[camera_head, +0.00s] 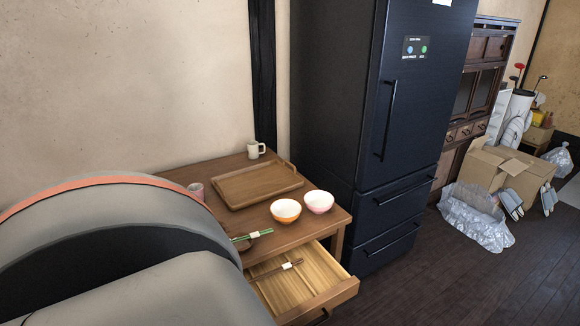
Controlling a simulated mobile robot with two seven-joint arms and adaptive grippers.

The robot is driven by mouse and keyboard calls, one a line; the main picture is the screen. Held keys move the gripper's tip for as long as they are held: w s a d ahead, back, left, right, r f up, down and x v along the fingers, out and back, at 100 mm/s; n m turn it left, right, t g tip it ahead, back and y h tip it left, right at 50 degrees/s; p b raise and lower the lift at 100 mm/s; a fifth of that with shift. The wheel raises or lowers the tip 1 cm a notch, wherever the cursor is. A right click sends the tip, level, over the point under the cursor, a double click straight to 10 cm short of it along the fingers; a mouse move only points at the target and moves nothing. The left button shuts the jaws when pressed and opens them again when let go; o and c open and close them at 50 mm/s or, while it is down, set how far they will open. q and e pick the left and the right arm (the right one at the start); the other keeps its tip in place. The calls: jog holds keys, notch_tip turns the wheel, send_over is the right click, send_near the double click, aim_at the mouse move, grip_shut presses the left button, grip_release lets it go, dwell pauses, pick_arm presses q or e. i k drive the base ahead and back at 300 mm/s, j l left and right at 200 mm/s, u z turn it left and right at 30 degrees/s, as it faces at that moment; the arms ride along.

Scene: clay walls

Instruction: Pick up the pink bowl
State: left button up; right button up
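The pink bowl (319,202) stands upright on the right part of the wooden table (333,217), near its right edge. It is white inside and pink outside. An orange bowl (286,212) stands close beside it on the left. My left arm fills the lower left of the head view and hides the table's left part. Neither gripper shows in the view.
A wooden tray (258,186) lies behind the bowls, with a white mug (256,150) at the back. A pink cup (196,190) stands on the left. Below, an open drawer (315,297) juts out. A dark fridge (400,110) stands right of the table.

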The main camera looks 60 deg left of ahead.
aim_at(318, 202)
jog(key=k+u, duration=0.1)
jog(key=u, duration=1.35)
jog(key=l+u, duration=0.25)
jog(key=u, duration=0.2)
jog(key=l+u, duration=0.25)
jog(key=u, duration=0.2)
jog(key=k+l, duration=0.1)
jog(key=l, duration=1.25)
jog(key=k, duration=0.05)
